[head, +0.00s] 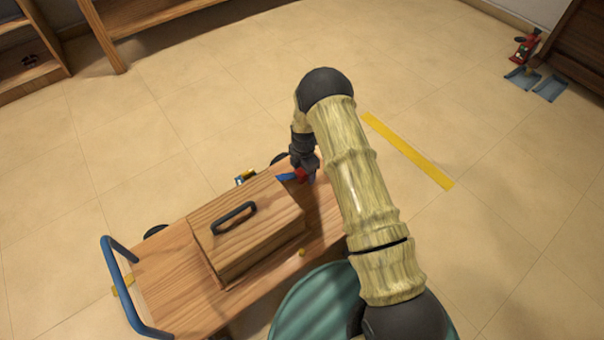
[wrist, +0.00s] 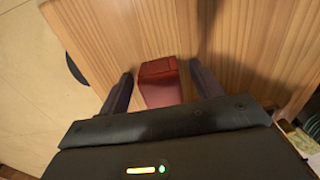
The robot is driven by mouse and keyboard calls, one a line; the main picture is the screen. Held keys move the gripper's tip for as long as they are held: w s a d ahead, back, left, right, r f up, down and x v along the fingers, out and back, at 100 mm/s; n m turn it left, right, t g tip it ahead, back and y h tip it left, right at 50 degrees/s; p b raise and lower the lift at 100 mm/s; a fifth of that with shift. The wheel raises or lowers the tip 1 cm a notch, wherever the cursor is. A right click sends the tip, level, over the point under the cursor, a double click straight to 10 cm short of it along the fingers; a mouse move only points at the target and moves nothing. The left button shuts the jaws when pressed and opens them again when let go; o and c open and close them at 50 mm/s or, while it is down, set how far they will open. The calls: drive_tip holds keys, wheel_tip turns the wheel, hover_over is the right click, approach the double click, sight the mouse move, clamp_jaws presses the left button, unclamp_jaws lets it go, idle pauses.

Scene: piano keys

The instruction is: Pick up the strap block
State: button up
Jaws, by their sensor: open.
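The strap block is most likely the dark red block (wrist: 160,82) in the wrist view, lying on a wooden surface. It shows as a small red patch (head: 301,174) in the head view, at the far right end of the wooden cart (head: 165,290). My gripper (wrist: 161,69) is open, with one dark finger on each side of the block. Small gaps show between the fingers and the block. The block's near end is hidden behind the gripper body. In the head view my gripper (head: 298,177) points down at the cart top, partly hidden by my arm.
A wooden box (head: 255,240) with a dark handle stands on the cart beside my gripper. The cart has a blue push handle (head: 122,290) at the left. A yellow strip (head: 408,150) lies on the open tiled floor. Shelves stand at the back left.

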drive_tip(key=c, duration=1.1)
drive_tip(key=shift+o, duration=0.2)
wheel_tip(320, 180, up, 10)
drive_tip(key=p, duration=0.6)
drive_tip(key=shift+r, duration=0.1)
